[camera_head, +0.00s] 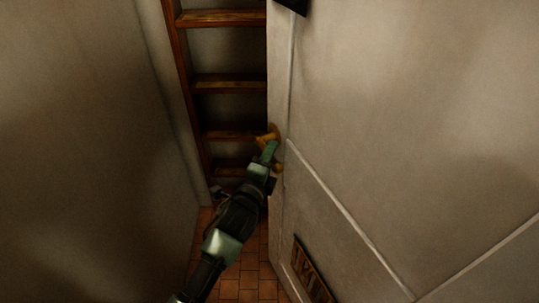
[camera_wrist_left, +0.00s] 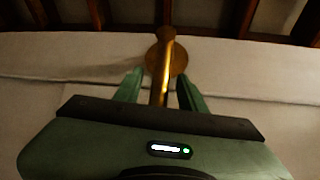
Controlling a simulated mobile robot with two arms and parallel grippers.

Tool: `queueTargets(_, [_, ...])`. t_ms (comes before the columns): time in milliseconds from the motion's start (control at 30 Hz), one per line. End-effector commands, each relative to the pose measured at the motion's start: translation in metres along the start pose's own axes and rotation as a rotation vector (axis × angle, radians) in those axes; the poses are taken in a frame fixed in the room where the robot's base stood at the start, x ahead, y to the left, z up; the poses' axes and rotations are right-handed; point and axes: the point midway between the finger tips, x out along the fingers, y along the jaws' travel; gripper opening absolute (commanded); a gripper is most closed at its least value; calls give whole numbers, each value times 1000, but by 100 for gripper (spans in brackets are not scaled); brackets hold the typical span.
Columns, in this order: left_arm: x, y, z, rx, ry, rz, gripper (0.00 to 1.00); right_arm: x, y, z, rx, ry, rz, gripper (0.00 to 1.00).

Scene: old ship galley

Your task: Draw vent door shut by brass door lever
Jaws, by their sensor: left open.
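The vent door (camera_head: 400,120) is a large pale panel filling the right of the head view, with raised seams and a vent grille (camera_head: 312,270) low on it. It stands ajar beside a gap. The brass door lever (camera_head: 268,137) is near its left edge, partly hidden by my left gripper (camera_head: 269,152). In the left wrist view the lever (camera_wrist_left: 164,62) runs from a round brass plate down between my two green fingers. The fingers are open, one on each side, with visible gaps. The lever's lower end is hidden behind my gripper body. My right gripper is not in view.
A wooden ladder or shelf frame (camera_head: 225,84) stands in the gap left of the door. A plain wall (camera_head: 90,150) fills the left side. A strip of tiled floor (camera_head: 240,285) shows below, between wall and door.

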Motion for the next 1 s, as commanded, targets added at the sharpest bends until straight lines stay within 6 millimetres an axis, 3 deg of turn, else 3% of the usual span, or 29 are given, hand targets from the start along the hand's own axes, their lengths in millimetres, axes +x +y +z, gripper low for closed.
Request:
queueTargets(100, [0, 0, 0, 0, 0, 0, 38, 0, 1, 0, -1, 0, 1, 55])
queueTargets(233, [0, 0, 0, 0, 0, 0, 2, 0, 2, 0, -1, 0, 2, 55])
queueTargets(267, [0, 0, 0, 0, 0, 0, 0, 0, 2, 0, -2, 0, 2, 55])
queueTargets(1000, [0, 1, 0, 0, 0, 1, 0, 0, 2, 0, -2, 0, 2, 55])
